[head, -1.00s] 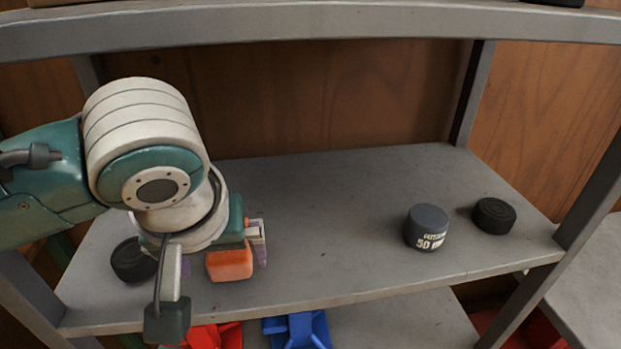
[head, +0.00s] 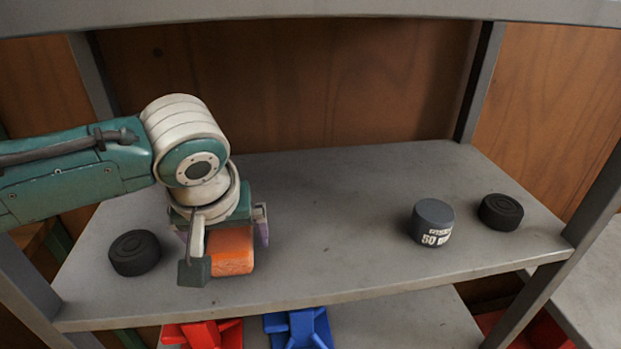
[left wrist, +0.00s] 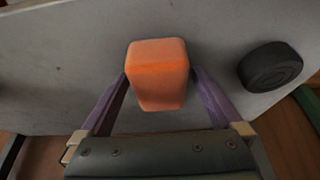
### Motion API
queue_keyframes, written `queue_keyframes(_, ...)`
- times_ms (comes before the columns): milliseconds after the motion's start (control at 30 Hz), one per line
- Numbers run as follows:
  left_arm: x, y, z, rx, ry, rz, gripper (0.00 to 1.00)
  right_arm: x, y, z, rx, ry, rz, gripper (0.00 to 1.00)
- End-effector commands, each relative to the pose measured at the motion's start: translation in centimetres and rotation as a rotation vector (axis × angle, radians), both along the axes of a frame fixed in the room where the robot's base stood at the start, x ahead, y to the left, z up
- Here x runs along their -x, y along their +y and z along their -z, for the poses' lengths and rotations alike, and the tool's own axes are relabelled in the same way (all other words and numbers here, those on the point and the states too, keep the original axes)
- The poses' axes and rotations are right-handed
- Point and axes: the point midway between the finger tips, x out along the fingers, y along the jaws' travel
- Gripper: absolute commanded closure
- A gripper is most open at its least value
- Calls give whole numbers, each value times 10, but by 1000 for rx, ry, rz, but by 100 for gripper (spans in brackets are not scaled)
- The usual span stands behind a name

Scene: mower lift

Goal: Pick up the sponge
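An orange sponge (head: 232,252) rests on the grey shelf, toward its front left part. My left gripper (head: 226,240) is over it, pointing down, and hides part of it in the head view. In the left wrist view the sponge (left wrist: 158,76) lies between the two purple fingers of the left gripper (left wrist: 158,82). The fingers are apart, one on each side of the sponge. Small gaps seem to show beside it, so the fingers look open. My right gripper is not in view.
The grey shelf (head: 330,220) holds a black puck (head: 135,253) left of the gripper. A dark grey weight (head: 432,222) and another black puck (head: 500,211) stand at the right. The shelf's middle is clear. Red (head: 203,334) and blue (head: 298,328) objects sit on the level below.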

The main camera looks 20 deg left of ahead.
Motion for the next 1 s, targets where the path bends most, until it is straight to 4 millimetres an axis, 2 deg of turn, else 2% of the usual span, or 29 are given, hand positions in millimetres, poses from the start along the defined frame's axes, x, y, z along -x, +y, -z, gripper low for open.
queue_keyframes(67, 0, 0, 0, 0, 0, 0, 9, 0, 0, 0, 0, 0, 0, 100)
queue_keyframes(700, 0, 0, 0, 1, 1, 0, 80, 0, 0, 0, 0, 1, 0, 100)
queue_keyframes(1000, 0, 0, -3, 1, 0, 0, 80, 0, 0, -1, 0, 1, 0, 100)
